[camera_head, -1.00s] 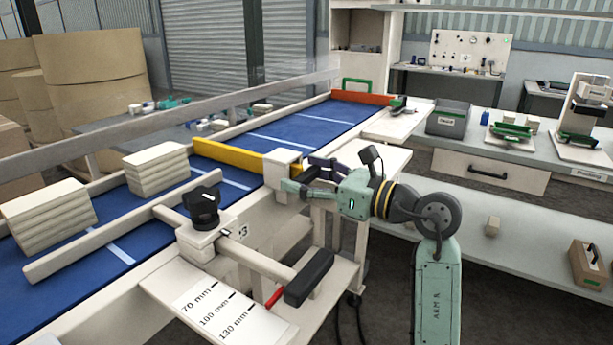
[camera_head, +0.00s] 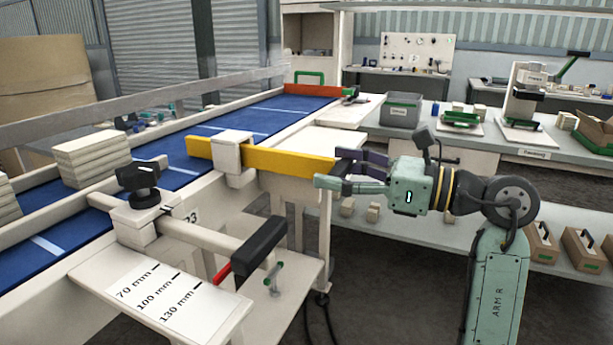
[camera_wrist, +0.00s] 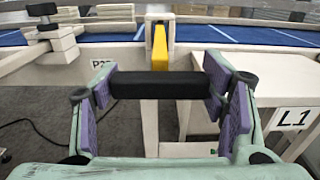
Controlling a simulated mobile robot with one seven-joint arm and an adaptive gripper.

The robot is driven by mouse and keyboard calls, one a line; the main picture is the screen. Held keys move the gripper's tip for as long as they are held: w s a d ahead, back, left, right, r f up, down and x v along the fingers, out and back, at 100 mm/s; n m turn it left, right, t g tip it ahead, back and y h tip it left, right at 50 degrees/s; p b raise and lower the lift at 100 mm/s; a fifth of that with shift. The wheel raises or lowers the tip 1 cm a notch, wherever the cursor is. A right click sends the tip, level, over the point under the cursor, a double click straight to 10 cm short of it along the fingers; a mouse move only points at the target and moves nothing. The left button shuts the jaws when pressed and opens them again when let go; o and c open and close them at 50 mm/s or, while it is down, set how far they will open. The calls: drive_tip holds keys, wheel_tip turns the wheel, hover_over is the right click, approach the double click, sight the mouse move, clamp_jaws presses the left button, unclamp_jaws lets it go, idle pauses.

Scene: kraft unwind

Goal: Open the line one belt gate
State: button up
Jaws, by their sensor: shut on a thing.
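The yellow gate bar (camera_head: 285,161) runs through a white guide block (camera_head: 234,158) at the near edge of the blue belt (camera_head: 185,163). Most of the bar sticks out on my side, and a short end (camera_head: 199,148) reaches over the belt. My gripper (camera_head: 345,168) is at the bar's outer end. In the wrist view my gripper (camera_wrist: 160,88) is shut on a black handle (camera_wrist: 158,85), with a purple-padded finger at each end of it. The yellow bar (camera_wrist: 160,48) shows behind the handle.
A stack of pale boards (camera_head: 92,158) lies on the belt at left. A second adjuster with a black knob (camera_head: 138,180), a black grip (camera_head: 259,246) and a millimetre scale (camera_head: 165,293) stands in front. A red stop (camera_head: 315,89) crosses the belt's far end. Benches stand at right.

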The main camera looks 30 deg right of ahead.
drive_tip(key=shift+v, duration=0.95)
drive_tip(key=o, duration=1.7)
drive_tip(key=v, duration=1.2)
